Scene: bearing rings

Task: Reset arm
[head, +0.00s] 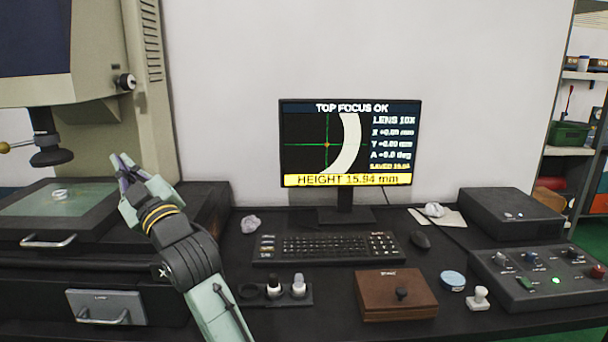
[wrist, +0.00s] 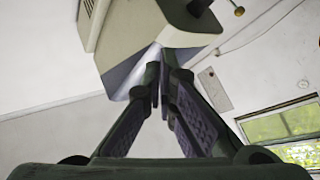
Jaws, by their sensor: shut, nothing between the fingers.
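My gripper (head: 124,163) is raised beside the measuring machine, right of its glass stage, and points up and to the left. In the wrist view my gripper (wrist: 160,62) has its fingertips together with nothing between them. A small bearing ring (head: 60,195) lies on the glass stage (head: 40,206), under the machine's lens (head: 52,158). My gripper is apart from the ring. The monitor (head: 350,145) reads TOP FOCUS OK and HEIGHT 15.94 mm, with a pale ring arc.
The desk holds a keyboard (head: 325,248), a mouse (head: 420,240), a small rack of knobbed pieces (head: 275,293), a brown wooden box (head: 396,297), a round blue-lidded tin (head: 453,280), a white stamp-like piece (head: 480,298) and a control box (head: 545,275). The air above the desk is clear.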

